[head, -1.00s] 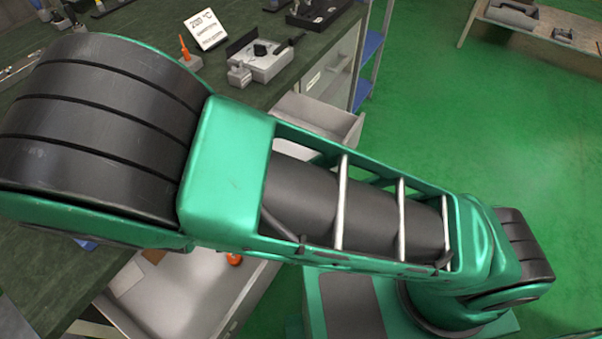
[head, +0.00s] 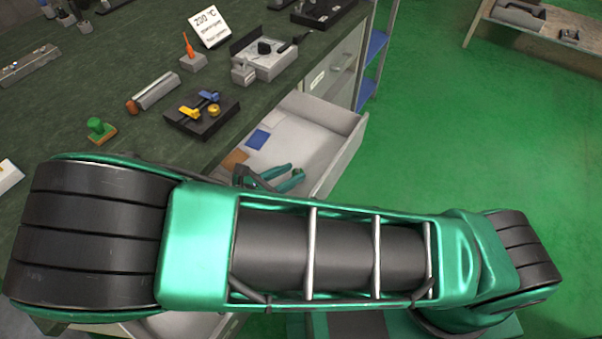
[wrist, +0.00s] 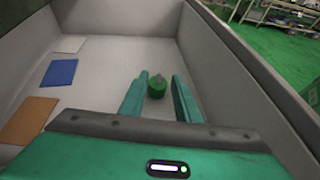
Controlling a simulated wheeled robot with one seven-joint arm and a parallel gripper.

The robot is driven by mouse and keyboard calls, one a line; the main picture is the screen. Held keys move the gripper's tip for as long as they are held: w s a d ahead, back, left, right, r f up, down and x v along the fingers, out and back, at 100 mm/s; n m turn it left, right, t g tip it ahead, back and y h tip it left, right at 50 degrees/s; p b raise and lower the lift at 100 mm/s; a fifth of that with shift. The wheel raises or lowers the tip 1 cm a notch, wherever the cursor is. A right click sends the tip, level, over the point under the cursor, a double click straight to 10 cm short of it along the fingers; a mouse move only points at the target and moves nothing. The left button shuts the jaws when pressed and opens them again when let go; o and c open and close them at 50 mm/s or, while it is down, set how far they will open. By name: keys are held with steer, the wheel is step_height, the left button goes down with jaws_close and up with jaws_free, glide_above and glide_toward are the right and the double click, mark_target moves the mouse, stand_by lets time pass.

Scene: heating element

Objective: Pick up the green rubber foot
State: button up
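The green rubber foot (wrist: 157,87) is a small round green piece with a grey top. It lies on the floor of the open grey drawer (wrist: 100,70). In the wrist view my gripper (wrist: 160,78) is open, with one teal finger on each side of the foot and visible gaps between. I cannot tell how high the fingertips are above the drawer floor. In the head view my gripper (head: 298,177) reaches into the drawer (head: 338,117), and a small green bit of the foot (head: 298,172) shows by the fingertips.
A blue card (wrist: 59,73), an orange-brown card (wrist: 28,121) and a pale card (wrist: 69,44) lie left in the drawer. Drawer walls stand around the gripper. The dark bench (head: 60,100) above holds a black block (head: 202,118) and a green knob on wood (head: 98,128).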

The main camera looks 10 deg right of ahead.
mark_target(297, 170)
steer(key=shift+x, duration=1.85)
steer(key=c, duration=0.7)
steer(key=shift+o, duration=0.2)
